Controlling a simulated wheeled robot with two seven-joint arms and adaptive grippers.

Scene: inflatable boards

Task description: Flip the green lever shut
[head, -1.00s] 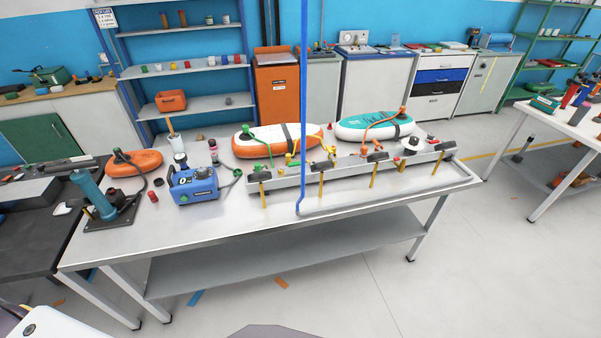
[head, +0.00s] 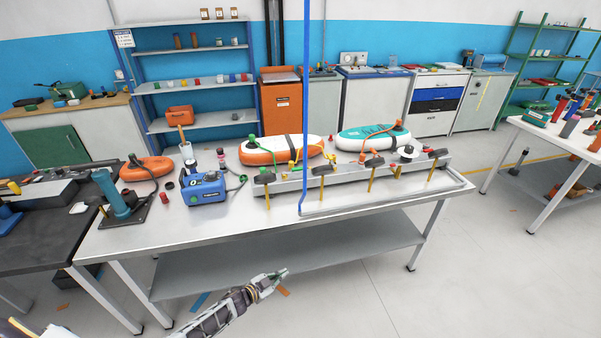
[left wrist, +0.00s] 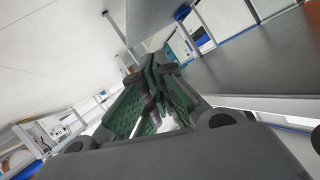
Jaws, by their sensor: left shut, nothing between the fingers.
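The grey manifold rail (head: 340,182) with several black-handled, yellow-stemmed valves lies along the table's right half. Small green parts (head: 253,138) show near its left end, by the orange and white board. They are too small to tell which is the lever or how it stands. My left gripper (head: 284,272) is low in front of the table, well apart from the rail, shut and empty. The left wrist view shows its green-padded fingers (left wrist: 155,92) with nothing between them. My right gripper is not in view.
The metal table (head: 160,237) has a lower shelf (head: 290,265) behind my gripper in the picture. A blue upright pole (head: 306,90) rises at the rail. A blue pump box (head: 204,188) and a teal hand pump (head: 112,195) stand at left.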

